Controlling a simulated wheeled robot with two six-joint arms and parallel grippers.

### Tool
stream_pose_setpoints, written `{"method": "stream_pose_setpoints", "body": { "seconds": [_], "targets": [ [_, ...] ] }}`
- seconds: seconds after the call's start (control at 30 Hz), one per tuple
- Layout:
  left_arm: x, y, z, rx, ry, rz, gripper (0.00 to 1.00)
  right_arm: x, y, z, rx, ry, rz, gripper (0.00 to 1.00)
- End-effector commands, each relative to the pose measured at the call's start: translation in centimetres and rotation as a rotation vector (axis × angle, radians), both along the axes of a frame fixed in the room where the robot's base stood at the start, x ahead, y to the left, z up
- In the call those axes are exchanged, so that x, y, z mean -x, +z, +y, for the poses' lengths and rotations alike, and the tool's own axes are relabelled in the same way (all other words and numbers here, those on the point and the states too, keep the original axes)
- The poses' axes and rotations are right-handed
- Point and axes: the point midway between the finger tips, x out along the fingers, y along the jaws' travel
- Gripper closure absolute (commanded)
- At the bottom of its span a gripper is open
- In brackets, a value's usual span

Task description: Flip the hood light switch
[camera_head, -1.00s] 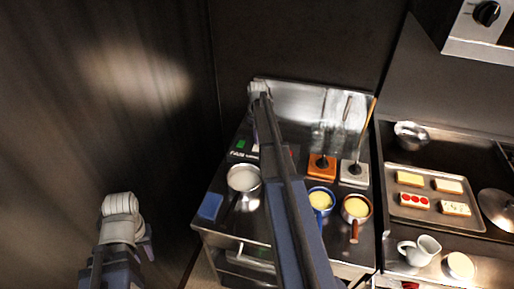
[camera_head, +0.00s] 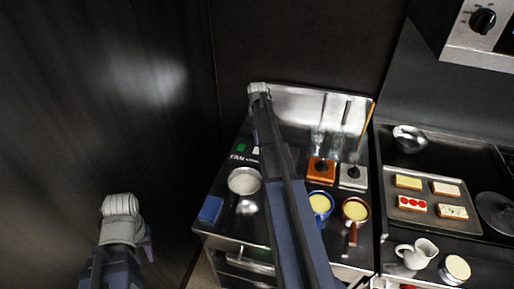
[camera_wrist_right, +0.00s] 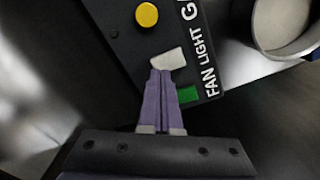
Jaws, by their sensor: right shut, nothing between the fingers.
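A white switch (camera_wrist_right: 167,59) is beside LIGHT, and a green switch (camera_wrist_right: 188,95) is beside FAN. My right gripper (camera_wrist_right: 162,73) is shut and empty, its fingertips at the near edge of the white switch; I cannot tell if they press on it. In the head view, the white switch (camera_head: 256,150) is partly beside my right arm, which hides part of the panel. My left gripper (camera_head: 122,228) is at lower left, away from the panel; its fingers are unclear.
A yellow knob (camera_wrist_right: 147,15) is on the panel beyond the white switch. Blue and brown pans (camera_head: 355,210) are right of my arm. A food tray (camera_head: 400,218) lies farther right.

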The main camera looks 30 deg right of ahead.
Motion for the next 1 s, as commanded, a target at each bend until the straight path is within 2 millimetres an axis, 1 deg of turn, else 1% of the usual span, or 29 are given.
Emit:
{"method": "stream_pose_setpoints", "body": {
  "seconds": [0.03,0.53,1.0],
  "targets": [
    [0.0,0.8,0.0,0.000,0.000,0.000,0.70,0.0,0.8,0.0,0.000,0.000,0.000,1.00],
    [0.0,4.5,0.0,0.001,0.006,0.000,0.70,0.0,4.5,0.0,0.000,0.000,0.000,1.00],
    [0.0,4.6,0.0,0.001,0.007,0.000,0.70,0.0,4.6,0.0,0.000,0.000,0.000,1.00]
  ]
}}
